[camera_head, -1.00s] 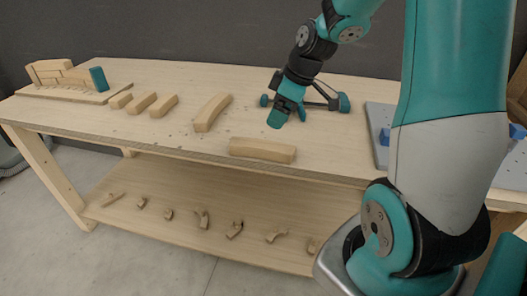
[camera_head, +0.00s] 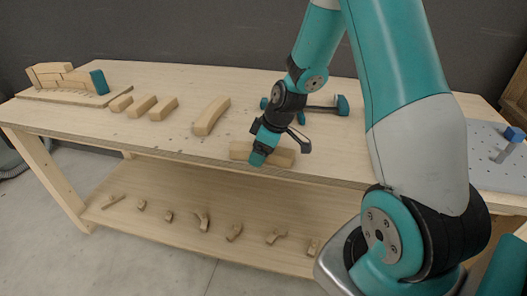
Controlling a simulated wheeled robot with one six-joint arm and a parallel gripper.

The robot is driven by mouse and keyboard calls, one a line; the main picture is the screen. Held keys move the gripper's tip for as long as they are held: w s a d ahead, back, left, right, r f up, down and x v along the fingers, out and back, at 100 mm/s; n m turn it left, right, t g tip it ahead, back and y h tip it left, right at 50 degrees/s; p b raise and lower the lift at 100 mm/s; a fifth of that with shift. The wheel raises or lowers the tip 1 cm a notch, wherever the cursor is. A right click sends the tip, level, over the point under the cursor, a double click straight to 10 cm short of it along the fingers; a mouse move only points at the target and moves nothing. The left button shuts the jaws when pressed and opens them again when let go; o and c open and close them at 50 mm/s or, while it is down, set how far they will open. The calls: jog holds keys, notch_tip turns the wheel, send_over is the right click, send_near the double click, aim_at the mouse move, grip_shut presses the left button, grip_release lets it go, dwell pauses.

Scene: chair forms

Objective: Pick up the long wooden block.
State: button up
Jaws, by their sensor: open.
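A long wooden block (camera_head: 284,157) lies near the front edge of the table (camera_head: 335,163), its long side roughly along that edge. My gripper (camera_head: 260,158) is open and is at the block, in front of its middle in the picture. Its teal finger hides part of the block. I cannot tell whether the finger touches the block or how the jaws sit around it. A second long wooden block (camera_head: 211,116), slightly bent, lies further back to the left.
Several short blocks (camera_head: 140,105) lie at left, before a board with stacked wooden pieces (camera_head: 62,77) and a teal clamp (camera_head: 99,81). A teal-ended tool (camera_head: 328,107) lies behind my gripper. A grey plate (camera_head: 492,172) is at right. Several wood pieces (camera_head: 202,221) lie on the lower shelf.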

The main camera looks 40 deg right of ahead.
jog(key=c, duration=1)
jog(key=shift+c, duration=0.5)
jog(key=shift+r, duration=0.15)
